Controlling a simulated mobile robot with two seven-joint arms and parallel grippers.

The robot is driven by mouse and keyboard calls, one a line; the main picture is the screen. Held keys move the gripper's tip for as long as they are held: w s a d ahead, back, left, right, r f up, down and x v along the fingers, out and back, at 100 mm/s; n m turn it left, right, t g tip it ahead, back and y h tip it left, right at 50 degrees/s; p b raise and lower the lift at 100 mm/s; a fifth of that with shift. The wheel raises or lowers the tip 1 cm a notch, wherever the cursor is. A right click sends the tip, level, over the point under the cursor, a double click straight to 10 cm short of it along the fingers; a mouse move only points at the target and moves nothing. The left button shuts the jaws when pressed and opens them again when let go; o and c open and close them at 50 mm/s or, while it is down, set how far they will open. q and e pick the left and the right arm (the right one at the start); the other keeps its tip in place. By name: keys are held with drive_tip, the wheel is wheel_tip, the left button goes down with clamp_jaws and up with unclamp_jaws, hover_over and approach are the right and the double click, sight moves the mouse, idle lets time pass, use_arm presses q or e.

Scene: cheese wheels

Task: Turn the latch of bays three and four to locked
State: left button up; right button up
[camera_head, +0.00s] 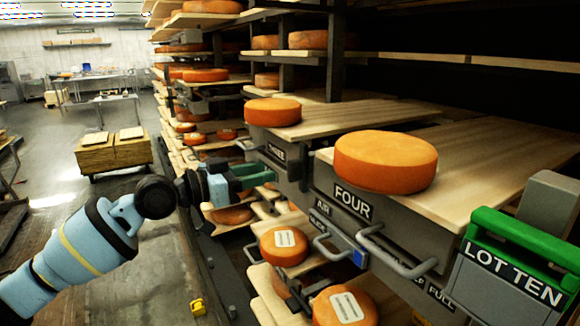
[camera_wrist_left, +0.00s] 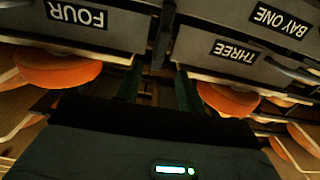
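In the head view the bay labelled FOUR (camera_head: 352,203) and the bay labelled THREE (camera_head: 277,151) are grey-fronted drawers with wooden boards. In the wrist view the FOUR label (camera_wrist_left: 77,14) and THREE label (camera_wrist_left: 234,53) appear upside down. A narrow dark upright (camera_wrist_left: 160,45) stands between the two fronts; I cannot make out the latch or its position. My left gripper (camera_head: 262,175) has green fingers and is close to the fronts, beside the gap between three and four. In the wrist view its fingers (camera_wrist_left: 158,88) are apart, with nothing clearly held. My right gripper is not in view.
Orange cheese wheels sit on bay four (camera_head: 386,162) and bay three (camera_head: 273,111). A grey handle (camera_head: 390,255) juts out below FOUR. A green-topped LOT TEN box (camera_head: 512,268) stands at the right. Lower shelves hold labelled wheels (camera_head: 284,247). The aisle floor (camera_head: 50,150) at left is open.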

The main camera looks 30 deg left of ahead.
sight(288, 167)
use_arm(q)
drive_tip(key=p+x, duration=0.1)
drive_tip(key=x, duration=0.5)
drive_tip(key=shift+w+d+r+p, duration=0.15)
drive_tip(key=shift+w+p, duration=0.05)
drive_tip(key=shift+p, duration=0.15)
drive_tip(key=shift+w+d, duration=0.25)
drive_tip(key=shift+w, duration=0.25)
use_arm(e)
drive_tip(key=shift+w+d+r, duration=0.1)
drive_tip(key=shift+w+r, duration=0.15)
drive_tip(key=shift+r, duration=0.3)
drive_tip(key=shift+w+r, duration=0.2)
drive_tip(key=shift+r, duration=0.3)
use_arm(q)
clamp_jaws()
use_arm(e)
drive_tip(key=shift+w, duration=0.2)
